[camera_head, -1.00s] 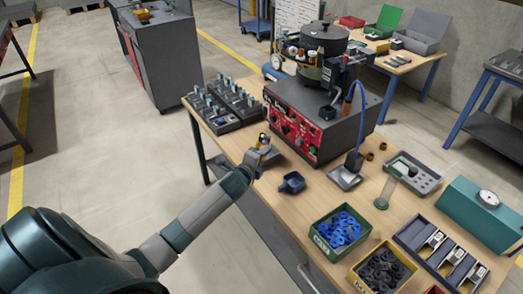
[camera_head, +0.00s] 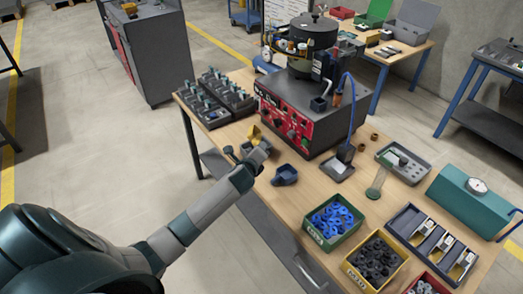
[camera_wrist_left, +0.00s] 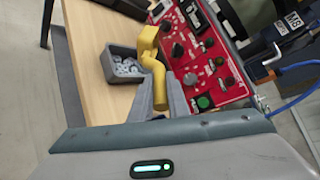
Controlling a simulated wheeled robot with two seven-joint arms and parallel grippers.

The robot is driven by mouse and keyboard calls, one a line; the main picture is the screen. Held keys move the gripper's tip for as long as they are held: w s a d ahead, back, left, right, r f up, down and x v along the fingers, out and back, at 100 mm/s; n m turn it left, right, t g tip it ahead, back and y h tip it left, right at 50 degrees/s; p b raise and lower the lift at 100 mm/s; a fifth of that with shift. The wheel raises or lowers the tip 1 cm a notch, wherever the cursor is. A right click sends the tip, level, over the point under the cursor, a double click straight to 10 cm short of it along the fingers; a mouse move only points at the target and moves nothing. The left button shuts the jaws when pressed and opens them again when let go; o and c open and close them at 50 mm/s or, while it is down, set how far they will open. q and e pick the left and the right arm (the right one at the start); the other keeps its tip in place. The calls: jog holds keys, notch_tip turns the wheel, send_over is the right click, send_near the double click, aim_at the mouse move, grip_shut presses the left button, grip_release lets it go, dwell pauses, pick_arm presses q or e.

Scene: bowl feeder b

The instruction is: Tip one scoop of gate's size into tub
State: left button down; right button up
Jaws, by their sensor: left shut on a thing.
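My left gripper (camera_head: 258,151) is shut on a yellow angled handle (camera_head: 253,133), held over the near left part of the table by the feeder's control box. In the left wrist view the yellow handle (camera_wrist_left: 152,60) stands between the fingers. A grey cup (camera_wrist_left: 113,70) with several small pale parts in it is beside the handle; I cannot tell if they are joined. A dark blue scoop (camera_head: 285,175) lies on the table right of the gripper. A green tub (camera_head: 318,236) holds blue rings and a yellow tub (camera_head: 357,281) holds black rings. My right gripper is out of view.
The bowl feeder (camera_head: 313,45) stands on its red-fronted control box (camera_head: 284,122). A rack of fittings (camera_head: 215,97) is at the table's left end. A grey tray (camera_head: 404,160), a teal case (camera_head: 468,195) and a compartment tray (camera_head: 432,238) are on the right.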

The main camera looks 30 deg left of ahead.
pick_arm(q)
jog(key=shift+s+a+r+n+t+h, duration=0.15)
jog(key=shift+a+r+n+t+h, duration=0.25)
jog(key=shift+r+n, duration=0.4)
jog(key=shift+s+a+r+n+t+h, duration=0.15)
jog(key=shift+a+r+n+t+h, duration=0.2)
jog(key=shift+n, duration=0.55)
jog(key=r+n, duration=0.1)
jog(key=r+n+t+h, duration=0.1)
jog(key=a+n+b, duration=0.1)
jog(key=n, duration=0.1)
jog(key=shift+s+a+r+t+h, duration=0.1)
jog(key=shift+s+r+t+h, duration=0.15)
jog(key=shift+r+t+h, duration=0.15)
